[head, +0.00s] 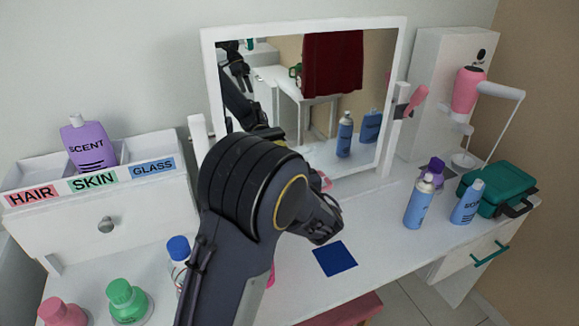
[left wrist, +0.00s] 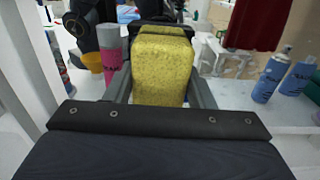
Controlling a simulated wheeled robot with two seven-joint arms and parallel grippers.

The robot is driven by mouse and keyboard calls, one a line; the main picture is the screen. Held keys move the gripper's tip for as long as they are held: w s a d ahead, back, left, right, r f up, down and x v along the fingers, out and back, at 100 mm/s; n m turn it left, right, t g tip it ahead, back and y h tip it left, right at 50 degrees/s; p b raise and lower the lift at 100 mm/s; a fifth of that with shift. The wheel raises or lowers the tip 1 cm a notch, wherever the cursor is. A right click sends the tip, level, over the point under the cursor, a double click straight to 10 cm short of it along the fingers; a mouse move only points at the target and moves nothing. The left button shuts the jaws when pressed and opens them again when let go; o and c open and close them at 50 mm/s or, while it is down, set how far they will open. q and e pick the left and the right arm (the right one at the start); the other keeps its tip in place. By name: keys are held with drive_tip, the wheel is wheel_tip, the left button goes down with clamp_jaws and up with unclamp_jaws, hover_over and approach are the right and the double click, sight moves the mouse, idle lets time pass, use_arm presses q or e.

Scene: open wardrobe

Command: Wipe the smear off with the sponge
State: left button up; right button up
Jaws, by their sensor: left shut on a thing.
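My left gripper (left wrist: 160,75) is shut on the yellow sponge (left wrist: 162,68), which sits between its two fingers in the left wrist view. In the head view my left arm reaches up from the bottom centre to the mirror (head: 345,110) and hides most of the gripper and sponge. The mirror is upright in a white frame, and its glass also fills much of the left wrist view. I cannot tell whether the sponge touches the glass. I cannot make out the smear in either view. My right gripper is not directly in view.
A blue spray can (head: 419,202), a blue bottle (head: 467,202) and a green case (head: 500,188) stand right of the mirror. A dark blue square (head: 335,258) lies on the white tabletop. A labelled organiser (head: 150,205) stands at left. Bottles with green (head: 122,292) and blue (head: 178,248) caps stand in front.

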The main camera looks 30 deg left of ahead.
sight(334, 146)
use_arm(q)
drive_tip(key=shift+w+d+r+p, duration=0.1)
drive_tip(key=shift+w+d+p, duration=0.4)
drive_tip(key=shift+w+d, duration=0.8)
drive_tip(key=shift+w+d+r+p, duration=0.1)
drive_tip(key=shift+w+d+p, duration=0.35)
drive_tip(key=shift+w+d, duration=0.85)
drive_tip(key=shift+w+d+r+p, duration=0.1)
drive_tip(key=shift+w+d+p, duration=0.6)
drive_tip(key=shift+w, duration=0.95)
drive_tip(key=shift+w+d+f, duration=0.15)
drive_tip(key=shift+w+d, duration=1)
drive_tip(key=shift+d, duration=0.05)
drive_tip(key=shift+w+d+p, duration=0.45)
drive_tip(key=shift+w+d, duration=0.65)
drive_tip(key=shift+w, duration=0.15)
drive_tip(key=shift+a, duration=0.1)
drive_tip(key=shift+s+a, duration=0.15)
drive_tip(key=shift+s, duration=0.05)
drive_tip(key=s+a+b, duration=0.2)
drive_tip(key=s+a, duration=1.1)
drive_tip(key=s, duration=0.2)
drive_tip(key=shift+s+b, duration=0.15)
drive_tip(key=shift+b, duration=0.2)
